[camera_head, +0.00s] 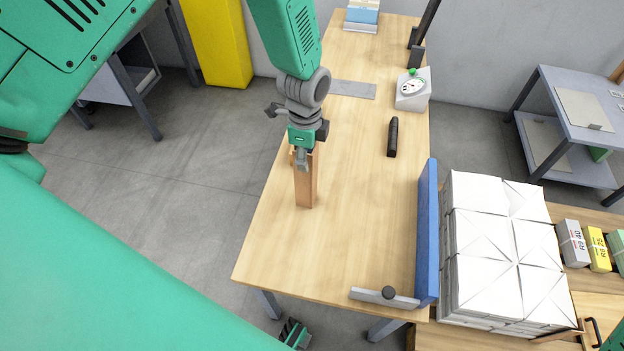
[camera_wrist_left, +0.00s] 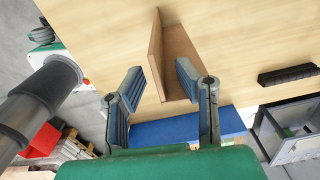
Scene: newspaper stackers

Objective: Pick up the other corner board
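A brown L-shaped corner board (camera_head: 306,186) stands upright on the wooden table, near its left edge in the head view. My left gripper (camera_head: 301,158) is at the top of this board and partly covers it. In the left wrist view, the corner board (camera_wrist_left: 178,55) shows its two brown faces between the spread fingers of the left gripper (camera_wrist_left: 161,84). The fingers look open, with gaps beside the board. I see no other corner board. My right gripper is not in view.
The wooden table (camera_head: 350,220) has a blue fence (camera_head: 427,230) and a grey bar with a black knob (camera_head: 388,294). A black tool (camera_head: 393,137) and a white device with a green button (camera_head: 413,90) lie farther back. Wrapped white bundles (camera_head: 500,240) stand at the right.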

